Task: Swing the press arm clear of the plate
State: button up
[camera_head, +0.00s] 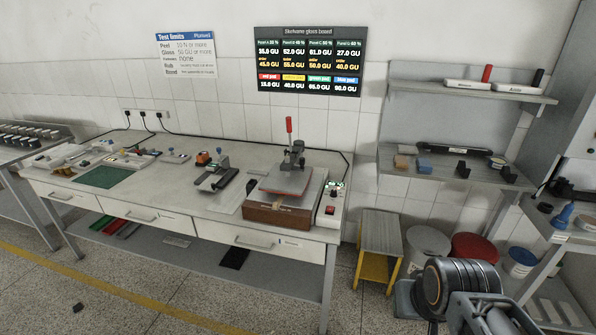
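The press stands on the right end of the bench. Its brown base (277,215) faces me, and a grey plate (286,180) with a reddish edge lies above it. A dark press head (294,156) with an upright lever ending in a red handle (289,125) stands over the plate's back part. I cannot tell whether the upper plate touches what is beneath it. A control box (331,207) with a red switch adjoins the press on the right. Part of my arm shows at the lower right, well apart from the press. My gripper's fingertips do not show.
A yellow-legged step stool (380,242) stands right of the bench (170,200), beside lidded bins (425,245). Small tools (215,172) lie left of the press. Shelves (460,172) hang on the right wall. The floor before the bench is mostly clear.

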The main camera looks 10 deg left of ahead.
aim_at(299, 144)
jog(key=u, duration=0.75)
jog(key=i, duration=1.6)
